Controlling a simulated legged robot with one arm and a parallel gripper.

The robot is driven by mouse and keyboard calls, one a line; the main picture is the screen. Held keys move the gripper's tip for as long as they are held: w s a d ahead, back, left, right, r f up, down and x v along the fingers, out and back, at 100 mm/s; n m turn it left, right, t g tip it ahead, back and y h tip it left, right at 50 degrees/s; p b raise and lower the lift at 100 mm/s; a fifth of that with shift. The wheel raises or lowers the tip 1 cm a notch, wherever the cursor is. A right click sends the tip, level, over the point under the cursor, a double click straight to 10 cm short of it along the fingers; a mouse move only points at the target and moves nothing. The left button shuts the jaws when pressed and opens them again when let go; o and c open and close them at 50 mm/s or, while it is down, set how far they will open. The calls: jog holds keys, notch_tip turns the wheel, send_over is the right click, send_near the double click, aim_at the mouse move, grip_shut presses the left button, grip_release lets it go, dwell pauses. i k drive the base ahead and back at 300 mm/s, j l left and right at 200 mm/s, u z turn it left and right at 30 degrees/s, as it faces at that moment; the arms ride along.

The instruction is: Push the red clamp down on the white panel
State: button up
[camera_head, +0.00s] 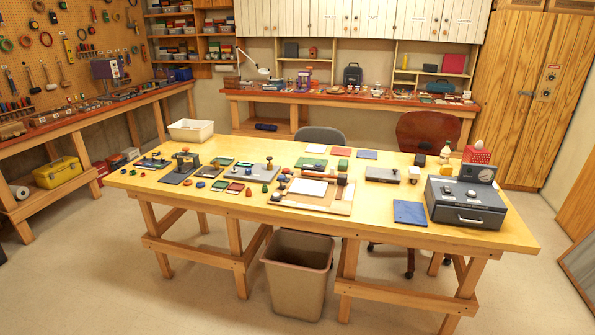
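A long yellow wooden table (160,190) stands in the middle of the room with many small things on it. Near its front middle lies a pale wooden board (325,208) with a white panel (308,187) on it. Small dark and reddish-brown parts sit around the panel. A reddish-brown upright part (342,180) is at the board's right end. I cannot tell at this size which part is the red clamp, or whether it is raised or down. My gripper and arm are not in view.
A grey box with a drawer and dial (465,200) stands at the table's right end. A blue square (410,212) lies left of it. A tan bin (297,275) stands on the floor at the table's front. The floor at the front left is clear.

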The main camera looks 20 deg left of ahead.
aim_at(285, 170)
jog(key=i+u, duration=0.15)
jog(key=i, duration=2.6)
